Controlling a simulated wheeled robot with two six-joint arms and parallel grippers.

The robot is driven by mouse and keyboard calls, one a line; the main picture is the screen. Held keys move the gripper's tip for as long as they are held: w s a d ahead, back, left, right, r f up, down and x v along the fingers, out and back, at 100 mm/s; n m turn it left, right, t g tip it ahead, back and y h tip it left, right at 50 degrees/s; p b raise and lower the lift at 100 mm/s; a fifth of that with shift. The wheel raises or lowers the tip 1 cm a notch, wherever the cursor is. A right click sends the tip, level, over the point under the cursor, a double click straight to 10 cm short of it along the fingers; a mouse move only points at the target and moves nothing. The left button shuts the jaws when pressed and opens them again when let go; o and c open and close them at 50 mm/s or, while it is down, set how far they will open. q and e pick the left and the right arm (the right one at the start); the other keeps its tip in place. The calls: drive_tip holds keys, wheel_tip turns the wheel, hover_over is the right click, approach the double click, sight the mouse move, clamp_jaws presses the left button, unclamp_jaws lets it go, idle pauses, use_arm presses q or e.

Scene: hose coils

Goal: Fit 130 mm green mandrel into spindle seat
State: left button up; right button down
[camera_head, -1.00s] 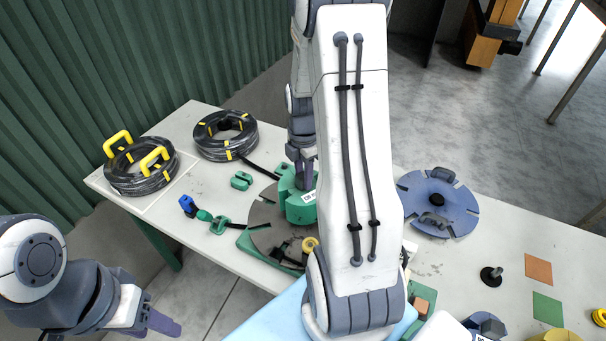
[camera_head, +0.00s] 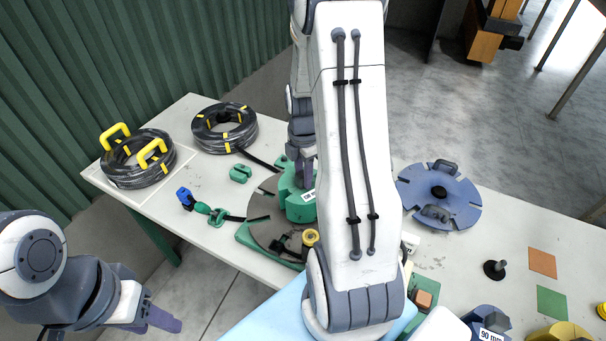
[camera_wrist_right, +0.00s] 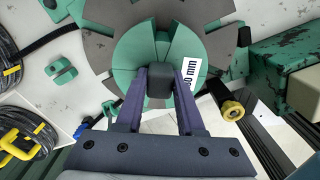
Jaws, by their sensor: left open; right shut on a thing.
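The green mandrel (camera_head: 298,204) sits over the slotted dark disc (camera_head: 262,205) of the green-based spindle unit; its label is only partly readable. In the right wrist view the mandrel (camera_wrist_right: 130,75) appears centred on the disc. My right gripper (camera_wrist_right: 160,82) is shut on the mandrel's dark central knob. The spindle seat is hidden under the mandrel, so I cannot tell how fully it is seated. In the head view my right arm covers much of the mandrel's right side. My left gripper (camera_head: 155,318) is open and empty at the lower left, off the table.
Two black hose coils (camera_head: 224,128) lie at the table's far left. A blue slotted flange (camera_head: 455,195) lies right of my arm. A blue 90 mm mandrel (camera_head: 488,322) is at the lower right. A yellow-ended crank (camera_wrist_right: 232,110) projects near the disc. Green clips (camera_head: 240,174) lie left of it.

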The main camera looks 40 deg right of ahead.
drive_tip(key=shift+f+b, duration=0.85)
drive_tip(key=shift+f, duration=0.25)
idle(0.6)
drive_tip(key=shift+c, duration=1)
unclamp_jaws()
drive_tip(key=shift+r, duration=0.2)
drive_tip(key=shift+r+p, duration=2)
drive_tip(key=shift+p, duration=0.05)
drive_tip(key=shift+r, duration=0.1)
wheel_tip(320, 180, up, 10)
drive_tip(key=b, duration=0.2)
drive_tip(key=shift+r, duration=0.2)
